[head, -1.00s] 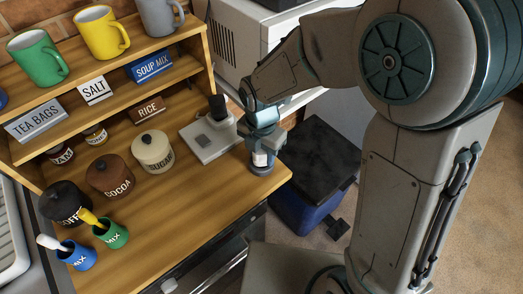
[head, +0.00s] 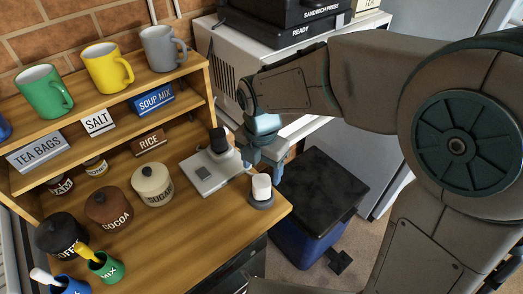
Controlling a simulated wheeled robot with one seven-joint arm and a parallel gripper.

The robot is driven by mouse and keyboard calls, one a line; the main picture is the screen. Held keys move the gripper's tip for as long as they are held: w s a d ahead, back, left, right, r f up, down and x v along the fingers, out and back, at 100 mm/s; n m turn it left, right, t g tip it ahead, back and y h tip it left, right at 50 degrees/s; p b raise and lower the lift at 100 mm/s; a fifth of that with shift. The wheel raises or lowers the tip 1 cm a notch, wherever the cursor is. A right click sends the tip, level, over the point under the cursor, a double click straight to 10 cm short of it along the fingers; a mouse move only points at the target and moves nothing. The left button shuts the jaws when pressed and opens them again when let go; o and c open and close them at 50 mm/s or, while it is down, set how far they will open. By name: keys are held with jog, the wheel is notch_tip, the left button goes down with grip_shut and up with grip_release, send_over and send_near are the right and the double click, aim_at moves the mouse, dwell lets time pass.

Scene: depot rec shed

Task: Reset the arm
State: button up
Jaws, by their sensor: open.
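My gripper (head: 264,164) hangs from my arm at the right end of the wooden counter (head: 190,235). Its jaws are open and empty. A small white cylinder in a dark round base (head: 262,190) stands upright on the counter's right corner, just below and apart from the fingers. A light grey device (head: 213,170) with a dark-topped upright part sits just left of my gripper.
A wooden shelf (head: 110,118) with mugs on top stands behind the counter. Lidded jars (head: 153,183) and two small cups (head: 105,266) stand left. A black-lidded blue bin (head: 312,200) is at the right. A white appliance (head: 265,75) stands behind my arm.

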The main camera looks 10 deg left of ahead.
notch_tip(320, 180, up, 6)
jog(key=shift+r, duration=0.1)
jog(key=s+d+m+t, duration=0.1)
jog(key=s+d+m, duration=0.3)
jog(key=d+m, duration=0.7)
jog(key=s+d+f+m+t, duration=0.1)
jog(key=s+d+m, duration=0.3)
jog(key=d+m, duration=0.7)
jog(key=m+t, duration=0.1)
jog(key=m, duration=0.8)
jog(key=shift+d, duration=0.35)
jog(key=shift+a, duration=0.1)
